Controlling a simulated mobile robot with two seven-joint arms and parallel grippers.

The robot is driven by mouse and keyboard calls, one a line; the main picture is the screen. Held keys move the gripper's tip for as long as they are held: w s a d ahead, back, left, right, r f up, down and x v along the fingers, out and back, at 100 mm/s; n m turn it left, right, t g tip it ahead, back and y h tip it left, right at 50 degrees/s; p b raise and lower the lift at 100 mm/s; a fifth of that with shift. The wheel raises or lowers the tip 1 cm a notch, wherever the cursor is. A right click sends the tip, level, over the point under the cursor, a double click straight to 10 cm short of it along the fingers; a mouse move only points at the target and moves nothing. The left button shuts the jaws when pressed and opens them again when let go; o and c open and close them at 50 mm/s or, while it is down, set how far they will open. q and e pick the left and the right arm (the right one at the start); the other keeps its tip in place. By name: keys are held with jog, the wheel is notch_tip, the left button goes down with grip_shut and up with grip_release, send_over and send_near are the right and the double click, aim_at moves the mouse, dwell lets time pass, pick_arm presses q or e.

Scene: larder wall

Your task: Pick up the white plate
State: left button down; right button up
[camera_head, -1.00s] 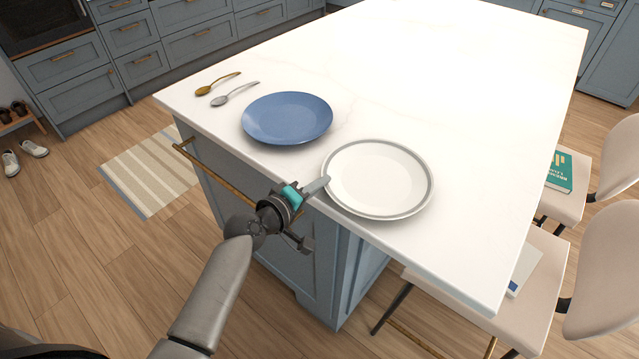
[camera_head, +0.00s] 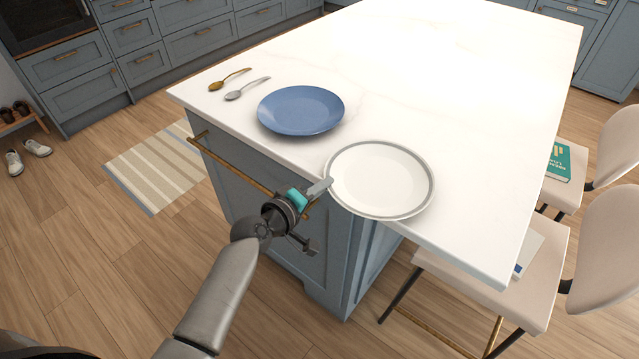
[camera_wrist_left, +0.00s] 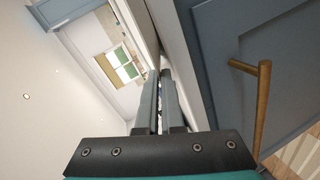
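The white plate (camera_head: 380,180) with a grey rim is at the near edge of the white counter in the head view. Its near-left rim reaches past the counter edge. My left gripper (camera_head: 322,188) is at the plate's left rim, with its fingers shut on it. In the left wrist view the two fingers (camera_wrist_left: 160,105) are nearly together, and the plate is hard to make out between them. I cannot tell whether the plate still touches the counter. My right gripper is not in view.
A blue plate (camera_head: 300,110) lies left of the white plate, with a gold spoon (camera_head: 230,79) and a silver spoon (camera_head: 247,88) beyond. A brass rail (camera_head: 240,167) runs below the counter edge. Chairs (camera_head: 520,275) stand at the right. The counter's far part is clear.

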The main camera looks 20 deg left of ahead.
pick_arm(q)
jog(key=shift+s+a+f, duration=0.1)
jog(key=shift+s, duration=0.35)
jog(key=c, duration=1)
grip_release()
jog(key=shift+w, duration=0.1)
jog(key=p+v, duration=0.1)
jog(key=v, duration=1.4)
jog(key=shift+o, duration=0.4)
